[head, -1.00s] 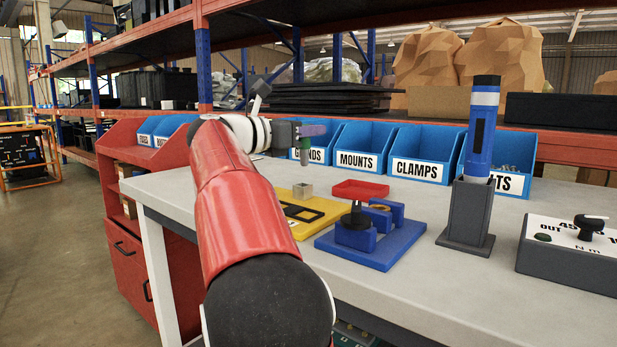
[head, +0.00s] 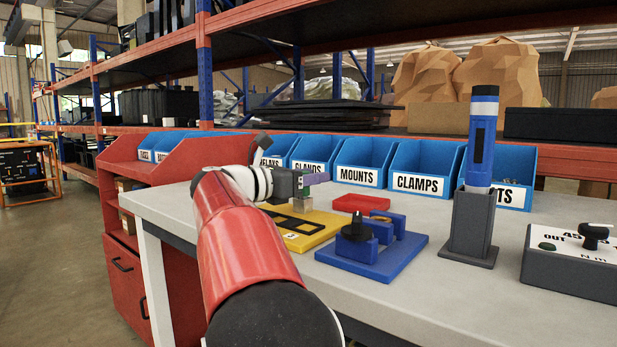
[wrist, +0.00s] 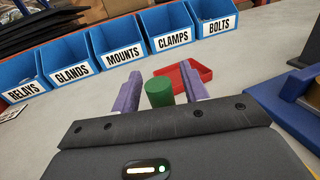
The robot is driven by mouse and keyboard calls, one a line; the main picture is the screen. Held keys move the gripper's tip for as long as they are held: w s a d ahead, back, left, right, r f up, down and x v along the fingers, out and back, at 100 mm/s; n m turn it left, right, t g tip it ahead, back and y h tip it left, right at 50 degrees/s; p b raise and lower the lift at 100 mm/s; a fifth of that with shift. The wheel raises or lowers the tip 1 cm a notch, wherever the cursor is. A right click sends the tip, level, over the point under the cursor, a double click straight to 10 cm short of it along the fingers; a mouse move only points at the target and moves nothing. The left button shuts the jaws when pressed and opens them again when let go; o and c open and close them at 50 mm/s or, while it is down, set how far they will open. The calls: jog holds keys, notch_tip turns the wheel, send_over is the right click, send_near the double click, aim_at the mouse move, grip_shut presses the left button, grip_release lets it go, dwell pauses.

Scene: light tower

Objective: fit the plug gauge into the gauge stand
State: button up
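The plug gauge shows its green cylindrical handle (wrist: 159,92) upright between my two purple fingers in the wrist view. My gripper (head: 308,182) is low over the yellow plate; it also shows in the wrist view (wrist: 160,90). A narrow gap shows on each side of the handle, so the fingers look open around it, not pressed on it.
The yellow plate (head: 322,226) has black cut-outs. A blue fixture (head: 385,262) with a black knob stands to its right, with a red tray (head: 361,203) behind. A grey holder (head: 472,225) with a blue tool stands further right. Labelled blue bins (head: 425,167) line the back.

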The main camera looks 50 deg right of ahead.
jog(key=shift+a, duration=0.1)
jog(key=a, duration=0.4)
jog(key=w+a, duration=0.1)
jog(key=a, duration=0.2)
jog(key=w+a, duration=0.1)
jog(key=a, duration=0.3)
jog(key=shift+a, duration=0.35)
jog(key=shift+w+r, duration=0.1)
